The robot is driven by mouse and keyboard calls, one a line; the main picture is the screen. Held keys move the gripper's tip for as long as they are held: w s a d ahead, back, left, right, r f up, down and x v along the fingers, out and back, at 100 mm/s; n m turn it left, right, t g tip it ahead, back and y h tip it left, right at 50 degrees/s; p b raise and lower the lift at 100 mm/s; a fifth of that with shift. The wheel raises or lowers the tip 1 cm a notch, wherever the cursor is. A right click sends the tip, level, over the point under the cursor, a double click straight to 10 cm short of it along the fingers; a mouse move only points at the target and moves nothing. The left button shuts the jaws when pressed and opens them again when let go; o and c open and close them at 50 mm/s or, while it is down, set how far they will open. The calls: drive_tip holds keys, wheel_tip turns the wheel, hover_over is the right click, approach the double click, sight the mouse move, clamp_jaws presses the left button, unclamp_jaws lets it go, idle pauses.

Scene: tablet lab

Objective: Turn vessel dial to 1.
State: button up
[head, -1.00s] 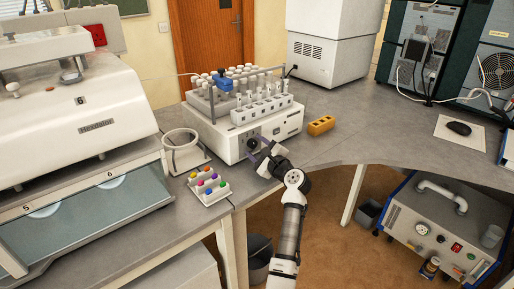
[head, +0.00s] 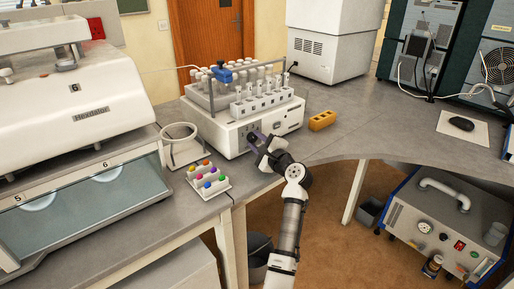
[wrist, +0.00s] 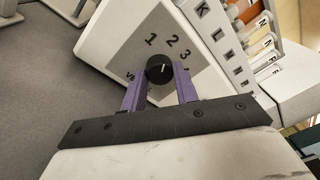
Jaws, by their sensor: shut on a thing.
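The vessel dial is a small black round knob (wrist: 158,71) on the grey panel of the white instrument (head: 238,137). The numbers 1, 2 and 3 are printed above it in an arc. A short pale mark on the knob points to the upper right, roughly toward the 3; its exact setting is hard to tell. My gripper (wrist: 160,80) has its two purple fingers shut on the dial, one on each side. In the head view my gripper (head: 255,139) reaches the instrument's front and mostly hides the dial.
A rack of vials (head: 265,100) stands on top of the instrument. A white ring-shaped holder (head: 180,149) and a tray with coloured caps (head: 212,187) are left of my gripper.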

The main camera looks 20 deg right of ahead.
drive_tip(key=n+b, duration=0.2)
drive_tip(key=b, duration=0.1)
drive_tip(key=n+b, duration=0.1)
drive_tip(key=n, duration=0.1)
drive_tip(key=shift+f+b, duration=0.25)
drive_tip(key=shift+b, duration=0.1)
drive_tip(key=shift+d+r+n+t+b, duration=0.15)
drive_tip(key=shift+n+t+b, duration=0.15)
drive_tip(key=shift+n+b, duration=0.55)
drive_tip(key=o, duration=1)
drive_tip(key=shift+r, duration=0.1)
drive_tip(key=shift+c, duration=0.2)
drive_tip(key=b+v, duration=0.2)
drive_tip(key=v, duration=1.1)
drive_tip(key=shift+s+d+b, duration=0.25)
drive_tip(key=shift+s+b, duration=0.1)
drive_tip(key=shift+b, duration=0.05)
